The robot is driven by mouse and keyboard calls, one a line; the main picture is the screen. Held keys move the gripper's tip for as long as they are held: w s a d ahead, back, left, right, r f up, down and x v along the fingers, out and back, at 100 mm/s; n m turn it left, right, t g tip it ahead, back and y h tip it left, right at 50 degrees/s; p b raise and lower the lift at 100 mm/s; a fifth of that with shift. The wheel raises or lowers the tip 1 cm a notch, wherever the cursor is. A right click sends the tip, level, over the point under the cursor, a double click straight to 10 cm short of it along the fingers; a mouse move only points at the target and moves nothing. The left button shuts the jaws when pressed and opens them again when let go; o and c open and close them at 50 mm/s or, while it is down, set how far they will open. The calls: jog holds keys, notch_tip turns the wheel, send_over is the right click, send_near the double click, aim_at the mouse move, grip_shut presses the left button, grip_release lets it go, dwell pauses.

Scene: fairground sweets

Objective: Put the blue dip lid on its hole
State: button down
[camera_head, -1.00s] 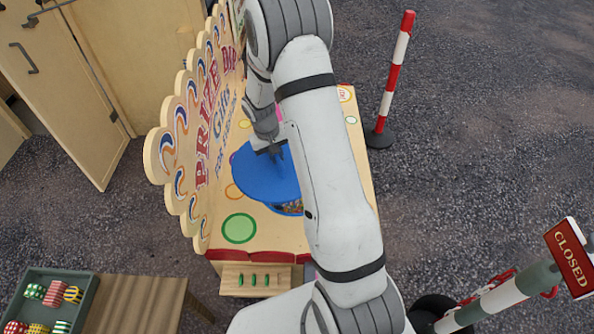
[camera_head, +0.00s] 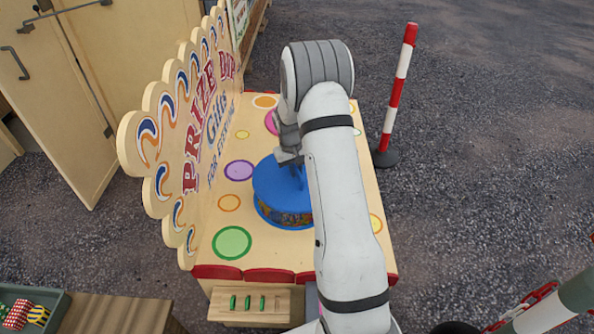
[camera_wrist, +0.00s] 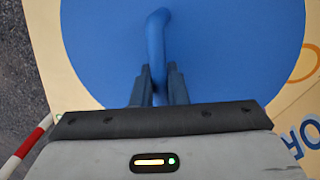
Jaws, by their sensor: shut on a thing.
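The blue dip lid (camera_head: 271,184) is a round disc with an upright blue handle. In the head view it lies over or just above the round hole (camera_head: 284,217), whose blue rim and dark, patterned inside show below the lid's near edge. My gripper (camera_head: 291,160) is shut on the lid's handle from above. In the wrist view the lid (camera_wrist: 230,60) fills most of the picture, and the handle (camera_wrist: 157,40) stands between the fingers (camera_wrist: 158,85). My arm hides the right side of the lid. I cannot tell whether the lid touches the rim.
The cream stall top (camera_head: 215,255) has coloured spots. Its scalloped "Prize Dip" board (camera_head: 190,150) rises close on the left. A red and white post (camera_head: 399,90) stands to the right. A tray of striped sweets (camera_head: 50,318) is at the lower left.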

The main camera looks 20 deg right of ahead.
aim_at(275, 186)
notch_tip(275, 186, down, 8)
jog(key=b, duration=0.4)
jog(key=shift+a+r, duration=0.15)
jog(key=shift+a, duration=0.15)
jog(key=shift+w+f+b, duration=0.1)
jog(key=shift+f+b, duration=0.55)
jog(key=shift+b, duration=0.2)
dwell(0.4)
jog(key=c, duration=1.4)
grip_release()
jog(key=shift+o, duration=0.2)
jog(key=shift+a+r+p, duration=0.15)
jog(key=shift+a+r, duration=0.05)
jog(key=shift+r, duration=1.1)
jog(key=shift+a+r+p, duration=0.1)
jog(key=shift+a+r, duration=0.05)
jog(key=shift+r, duration=1.1)
jog(key=shift+a+r+p, duration=0.15)
jog(key=shift+a+r, duration=0.05)
jog(key=shift+r, duration=1.1)
